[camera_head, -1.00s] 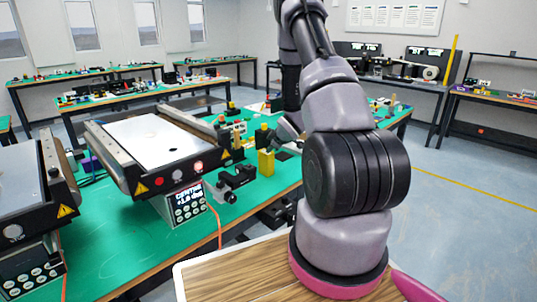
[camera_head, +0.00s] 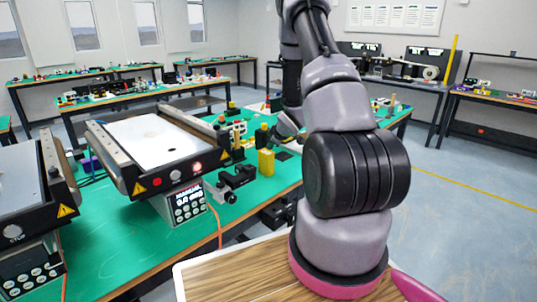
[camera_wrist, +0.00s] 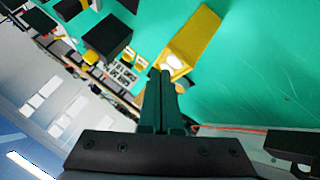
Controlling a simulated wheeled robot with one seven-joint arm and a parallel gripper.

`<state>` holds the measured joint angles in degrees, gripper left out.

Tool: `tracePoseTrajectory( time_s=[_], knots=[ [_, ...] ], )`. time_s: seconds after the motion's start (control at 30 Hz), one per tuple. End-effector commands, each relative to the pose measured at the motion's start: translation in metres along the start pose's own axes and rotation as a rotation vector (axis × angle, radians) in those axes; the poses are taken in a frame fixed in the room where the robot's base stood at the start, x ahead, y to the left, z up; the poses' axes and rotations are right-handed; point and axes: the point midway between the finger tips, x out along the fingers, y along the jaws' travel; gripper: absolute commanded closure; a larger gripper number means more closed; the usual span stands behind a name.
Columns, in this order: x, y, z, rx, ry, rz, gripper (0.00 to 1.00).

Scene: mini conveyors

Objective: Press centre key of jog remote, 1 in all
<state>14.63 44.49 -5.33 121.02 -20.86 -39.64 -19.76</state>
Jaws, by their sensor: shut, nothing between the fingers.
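A yellow upright box (camera_head: 265,162), which may be the jog remote, stands on the green bench right of the middle conveyor. In the wrist view the yellow box (camera_wrist: 195,40) has a bright pale patch on its near end. My gripper (camera_wrist: 165,75) is shut and empty, with its fingertips at that pale end. I cannot tell whether they touch it. The centre key is not distinguishable. In the head view my arm partly hides the gripper beside the box.
The middle conveyor (camera_head: 155,140) has a keypad panel with a lit display (camera_head: 188,203). A black clamp-like device (camera_head: 236,178) lies between it and the box. Another conveyor (camera_head: 25,190) stands at the left. The green bench top (camera_head: 120,235) is clear in front.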

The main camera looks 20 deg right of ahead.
Motion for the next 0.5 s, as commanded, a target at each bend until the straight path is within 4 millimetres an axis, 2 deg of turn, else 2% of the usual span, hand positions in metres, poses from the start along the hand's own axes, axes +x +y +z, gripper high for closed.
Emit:
tracePoseTrajectory(
  time_s=[0.5],
  knots=[
    [-0.032,0.023,-0.024,-0.001,0.002,0.001,1.00]
  ],
)
